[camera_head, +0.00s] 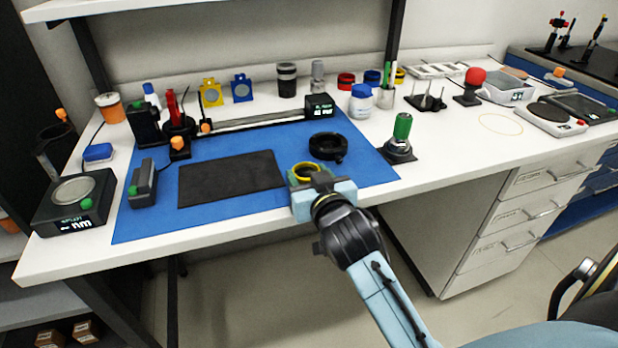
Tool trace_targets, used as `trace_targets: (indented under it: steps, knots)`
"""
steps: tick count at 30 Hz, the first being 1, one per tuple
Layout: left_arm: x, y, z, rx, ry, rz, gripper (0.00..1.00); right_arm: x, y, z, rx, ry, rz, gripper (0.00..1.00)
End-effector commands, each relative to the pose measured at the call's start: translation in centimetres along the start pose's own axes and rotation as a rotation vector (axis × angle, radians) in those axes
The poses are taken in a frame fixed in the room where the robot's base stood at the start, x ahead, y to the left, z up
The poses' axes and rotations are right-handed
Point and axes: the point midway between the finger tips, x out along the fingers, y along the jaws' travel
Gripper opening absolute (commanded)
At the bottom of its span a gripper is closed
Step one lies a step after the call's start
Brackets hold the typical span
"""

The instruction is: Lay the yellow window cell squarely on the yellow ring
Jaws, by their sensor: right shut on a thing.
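The yellow window cell (305,168) is a small round piece with a yellow rim. It is in my right gripper (309,179), which is shut on it over the front edge of the blue mat. The gripper's fingers hide part of the cell, and its exact tilt is hard to tell. The yellow ring (479,122) is a thin pale circle on the white bench at the right, with nothing on it. It lies well to the right of my right gripper and farther back. My left gripper is not in view.
A black round holder (327,147) sits on the blue mat (230,220) just behind the gripper. A green-topped device (402,132) stands between the gripper and the ring. A red-knobbed device (471,82) and a balance (552,118) stand near the ring.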

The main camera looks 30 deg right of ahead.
Motion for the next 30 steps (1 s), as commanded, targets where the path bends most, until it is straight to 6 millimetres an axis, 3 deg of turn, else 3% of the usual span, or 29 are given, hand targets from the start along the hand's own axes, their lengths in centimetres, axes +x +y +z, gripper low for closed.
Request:
trace_targets:
  steps: [9, 10, 14, 25, 30]
  knots:
    - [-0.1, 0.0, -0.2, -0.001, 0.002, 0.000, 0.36, 0.0, 0.0, 0.3, 0.000, 0.000, 0.000, 0.27]
    - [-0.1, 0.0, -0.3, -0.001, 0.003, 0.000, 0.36, 0.0, 0.0, 0.2, 0.000, 0.000, 0.000, 0.54]
    - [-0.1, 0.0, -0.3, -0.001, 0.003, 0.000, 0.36, 0.0, 0.0, 0.2, 0.000, 0.000, 0.000, 0.71]
    - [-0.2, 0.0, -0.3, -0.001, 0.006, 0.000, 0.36, 0.0, 0.0, -0.2, 0.000, 0.002, 0.000, 0.72]
    - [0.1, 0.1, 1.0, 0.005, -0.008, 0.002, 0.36, -2.4, 0.0, -0.1, 0.001, -0.002, -0.001, 0.72]
